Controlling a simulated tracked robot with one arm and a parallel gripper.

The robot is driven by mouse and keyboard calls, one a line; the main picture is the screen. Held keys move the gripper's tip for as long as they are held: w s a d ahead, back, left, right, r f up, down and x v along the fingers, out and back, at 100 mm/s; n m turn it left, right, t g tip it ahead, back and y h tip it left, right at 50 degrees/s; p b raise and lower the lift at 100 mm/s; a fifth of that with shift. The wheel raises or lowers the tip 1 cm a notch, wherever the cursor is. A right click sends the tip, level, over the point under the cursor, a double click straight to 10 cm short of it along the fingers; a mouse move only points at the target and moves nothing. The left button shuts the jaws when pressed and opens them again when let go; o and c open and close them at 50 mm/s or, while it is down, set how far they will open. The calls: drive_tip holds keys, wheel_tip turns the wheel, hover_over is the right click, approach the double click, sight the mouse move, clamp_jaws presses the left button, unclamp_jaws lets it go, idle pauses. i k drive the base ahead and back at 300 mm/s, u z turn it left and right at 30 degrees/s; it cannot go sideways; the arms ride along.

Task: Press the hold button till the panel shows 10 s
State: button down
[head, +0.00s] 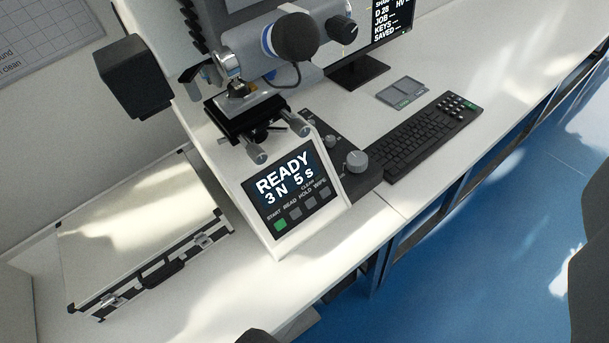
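The hardness tester's panel (277,187) faces me on the sloped front of the white machine, left of the middle of the head view. Its screen reads READY, 3 N, 5 s. A row of buttons runs below the screen. The hold button (310,202) is the grey third one from the left, and the green start button (280,224) is at the left end. Nothing touches the buttons. Dark, cropped shapes at the bottom edge and right edge may be parts of my gripper. Its fingertips cannot be made out, and it is apart from the panel.
A silver case (140,235) lies on the left. The microscope head (295,38) and stage (246,117) rise behind the panel. Blue floor (470,250) is open at the lower right.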

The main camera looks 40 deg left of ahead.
sight(310, 203)
drive_tip(key=u, duration=1.3)
drive_tip(key=k, duration=1.05)
drive_tip(key=z, duration=1.25)
drive_tip(key=i, duration=1)
drive_tip(key=u, duration=0.05)
